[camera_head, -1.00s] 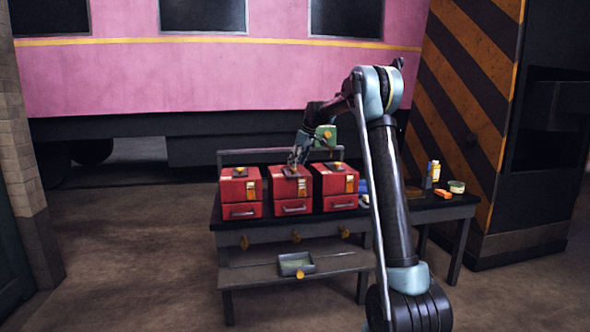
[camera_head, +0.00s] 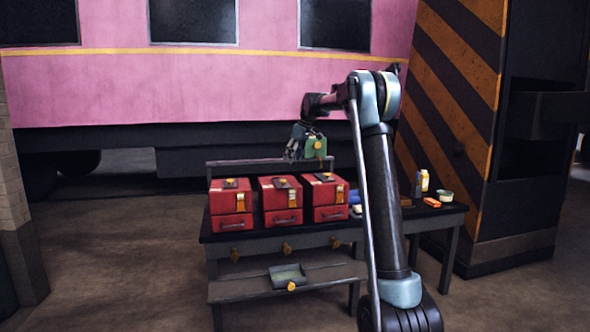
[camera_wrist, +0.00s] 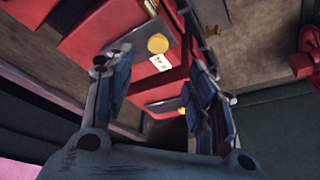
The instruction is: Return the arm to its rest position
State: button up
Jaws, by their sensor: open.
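My gripper (camera_head: 293,150) is raised above the back of the bench, over the red boxes, with nothing between its fingers. My arm reaches up from the lower right and bends over at a high elbow. In the wrist view my gripper (camera_wrist: 163,108) has its two fingers spread apart, with red boxes beyond them. Three red boxes stand in a row on the bench: the left box (camera_head: 231,203), the middle box (camera_head: 281,204) and the right box (camera_head: 325,200). Each has a dark plate with a yellow tag on its lid.
The dark bench (camera_head: 220,237) has a lower shelf with a grey tray (camera_head: 288,277). A yellow bottle (camera_head: 424,180), an orange block (camera_head: 432,202) and a round tin (camera_head: 446,196) stand at its right end. A striped pillar (camera_head: 455,100) rises at right. A pink carriage (camera_head: 200,85) stands behind.

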jog(key=s+d+f+m+h, duration=0.15)
jog(key=s+d, duration=0.35)
jog(key=s, duration=0.5)
jog(key=s+d+f+m, duration=0.1)
jog(key=s+d+m, duration=0.1)
jog(key=s+d, duration=0.6)
jog(key=s+d+f+m, duration=0.1)
jog(key=s+d+m, duration=0.15)
jog(key=s, duration=0.95)
jog(key=s+d+f+m+h, duration=0.1)
jog(key=s+d+f+m, duration=0.2)
jog(key=s+f, duration=0.8)
jog(key=s+d+f+m+h, duration=0.1)
jog(key=s+d+f+m, duration=0.2)
jog(key=s+f, duration=0.9)
jog(key=s+d, duration=0.3)
jog(key=s, duration=0.3)
jog(key=shift+d, duration=0.3)
jog(key=shift+w+f, duration=0.25)
jog(key=shift+w, duration=0.2)
